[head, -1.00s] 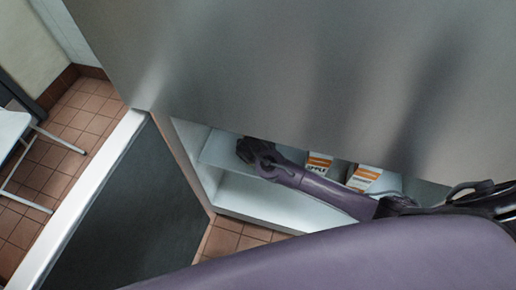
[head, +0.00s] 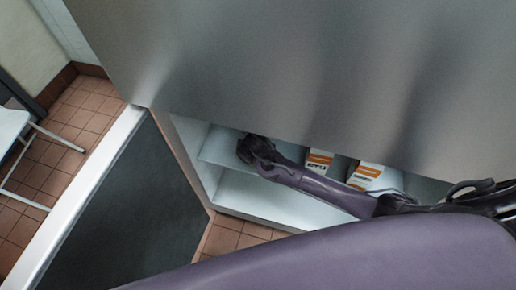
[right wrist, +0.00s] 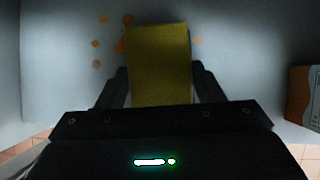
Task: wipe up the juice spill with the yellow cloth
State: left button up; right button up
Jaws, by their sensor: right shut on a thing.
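My right gripper (right wrist: 161,88) is shut on the yellow cloth (right wrist: 160,62), which stands out ahead between the fingers in the right wrist view. Several small orange juice spots (right wrist: 96,43) lie on the pale shelf surface, mostly left of the cloth. One more spot (right wrist: 198,40) shows at its right edge. The cloth hides the surface behind it. In the head view my right gripper (head: 243,149) is inside the white-lined cabinet at its left part. The cloth and spots cannot be made out there. My left gripper is in neither view.
Orange-and-white cartons (head: 369,174) stand on the shelf (head: 222,146) beside my right arm; a carton (right wrist: 303,95) is at the right in the wrist view. A metal panel (head: 300,70) hangs over the opening. An open door (head: 130,215) stands at left. A white stand (head: 12,125) is far left.

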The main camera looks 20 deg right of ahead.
jog(key=shift+w, duration=0.1)
jog(key=shift+w+d, duration=0.5)
jog(key=shift+w, duration=0.2)
jog(key=shift+w+d, duration=0.5)
jog(key=shift+w, duration=0.2)
jog(key=shift+w+d+f, duration=0.1)
jog(key=shift+w+d, duration=0.4)
jog(key=shift+w, duration=0.2)
jog(key=shift+w+d, duration=0.5)
jog(key=shift+w, duration=0.2)
jog(key=shift+w+a+b, duration=0.5)
jog(key=shift+a, duration=0.4)
jog(key=shift+s+a+p, duration=0.1)
jog(key=shift+s+p, duration=0.1)
jog(key=shift+p, duration=0.1)
jog(key=shift+s+a+r+p, duration=0.2)
jog(key=shift+s+a+p, duration=0.15)
jog(key=shift+s+p, duration=0.25)
jog(key=shift+s+a+f+p, duration=0.15)
jog(key=shift+s+a+p, duration=0.2)
jog(key=shift+s+a, duration=0.25)
